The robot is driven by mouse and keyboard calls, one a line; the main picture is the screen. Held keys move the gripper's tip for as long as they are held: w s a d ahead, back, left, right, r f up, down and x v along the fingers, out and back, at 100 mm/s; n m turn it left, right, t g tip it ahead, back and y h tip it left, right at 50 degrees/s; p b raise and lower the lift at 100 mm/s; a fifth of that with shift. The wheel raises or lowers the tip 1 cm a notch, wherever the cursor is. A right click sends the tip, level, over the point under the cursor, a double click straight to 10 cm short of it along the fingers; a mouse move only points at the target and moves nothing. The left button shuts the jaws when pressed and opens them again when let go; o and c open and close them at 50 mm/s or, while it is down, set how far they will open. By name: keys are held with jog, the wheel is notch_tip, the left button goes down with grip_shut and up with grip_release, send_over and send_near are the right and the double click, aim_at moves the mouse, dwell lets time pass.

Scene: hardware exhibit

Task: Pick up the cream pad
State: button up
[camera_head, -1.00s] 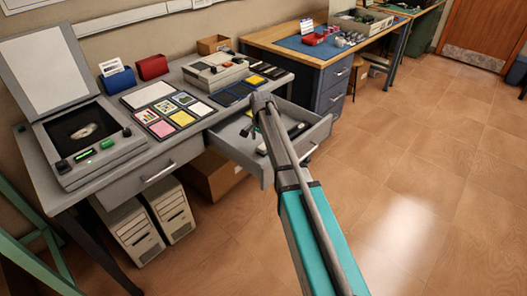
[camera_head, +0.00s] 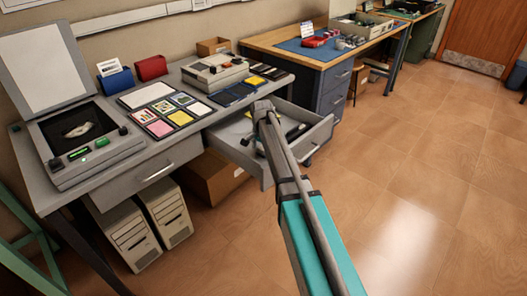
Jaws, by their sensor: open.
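The lightest of the small square pads, which looks cream or white (camera_head: 200,108), lies at the front right of a dark tray (camera_head: 188,124) on the grey desk. A yellow pad (camera_head: 180,118) and a pink pad (camera_head: 159,127) lie to its left in the same row, with patterned pads behind. My gripper (camera_head: 249,140) shows only as small dark parts over the pulled-out drawer, right of the tray and apart from the pads. My arm hides much of it. It is open, and I see nothing held.
The open drawer (camera_head: 246,163) juts from the desk's right end with a few items inside. A grey box device (camera_head: 214,72) stands behind the pads. An open-lidded scanner (camera_head: 90,150) fills the desk's left. A wooden-topped bench (camera_head: 270,46) stands beyond. The floor at right is clear.

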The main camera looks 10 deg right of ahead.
jog(key=c, duration=1.1)
jog(key=shift+r, duration=0.2)
jog(key=shift+c, duration=0.2)
jog(key=shift+r+p, duration=0.75)
jog(key=shift+p, duration=0.2)
jog(key=s+r+p, duration=0.3)
jog(key=s, duration=0.1)
jog(key=s+r+p, duration=0.4)
jog(key=s, duration=0.1)
jog(key=s+r+p, duration=0.4)
jog(key=s, duration=0.1)
jog(key=shift+d, duration=0.4)
